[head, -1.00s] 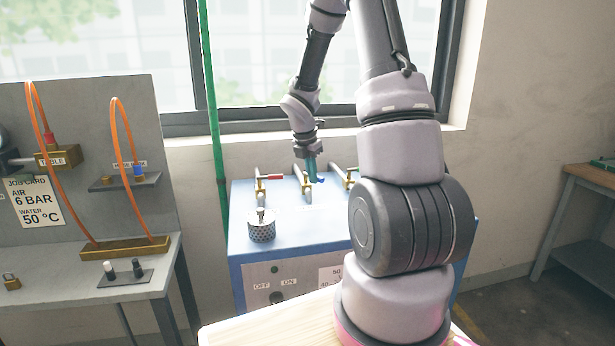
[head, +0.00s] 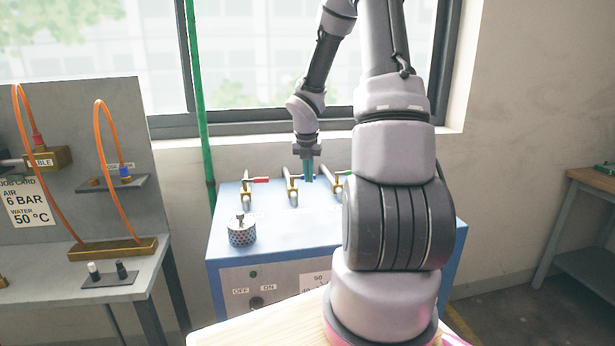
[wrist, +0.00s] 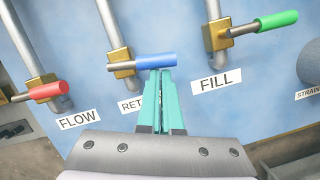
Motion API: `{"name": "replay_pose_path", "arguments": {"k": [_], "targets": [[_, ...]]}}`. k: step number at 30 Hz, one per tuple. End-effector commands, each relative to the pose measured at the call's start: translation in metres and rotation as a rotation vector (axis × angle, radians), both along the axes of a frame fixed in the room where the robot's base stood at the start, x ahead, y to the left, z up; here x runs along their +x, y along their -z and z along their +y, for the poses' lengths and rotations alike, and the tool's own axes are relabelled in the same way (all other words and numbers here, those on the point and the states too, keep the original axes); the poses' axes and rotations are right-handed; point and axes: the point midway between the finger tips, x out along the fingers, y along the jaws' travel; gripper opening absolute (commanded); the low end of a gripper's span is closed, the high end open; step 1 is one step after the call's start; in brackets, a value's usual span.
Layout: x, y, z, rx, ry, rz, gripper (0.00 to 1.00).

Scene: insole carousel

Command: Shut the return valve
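The return valve has a blue handle (wrist: 155,62) on a brass body (wrist: 121,62); in the wrist view the handle lies across its pipe, pointing right. The label below it is partly hidden by my fingers. My gripper (wrist: 160,72) has its teal fingers together, with nothing seen between them. The fingertips meet the lower edge of the blue handle in the wrist view; I cannot tell whether they touch it. In the head view my gripper (head: 308,178) points down just right of the middle valve (head: 291,188), and the blue handle is hidden there.
The flow valve's red handle (wrist: 46,91) is to the left and the fill valve's green handle (wrist: 276,20) to the right. All stand on a blue cabinet (head: 270,228). A perforated strainer (head: 242,232) stands on its left. A grey bench (head: 110,290) is farther left.

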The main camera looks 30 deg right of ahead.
Motion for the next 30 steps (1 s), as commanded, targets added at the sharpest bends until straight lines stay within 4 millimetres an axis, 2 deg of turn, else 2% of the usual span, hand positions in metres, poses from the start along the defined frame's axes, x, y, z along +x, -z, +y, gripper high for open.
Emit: {"name": "replay_pose_path", "arguments": {"k": [23, 30], "targets": [[0.0036, -0.0002, -0.0044, -0.001, 0.003, -0.001, 0.0], [0.0037, 0.0022, 0.0036, -0.001, -0.001, 0.001, 0.0]]}}
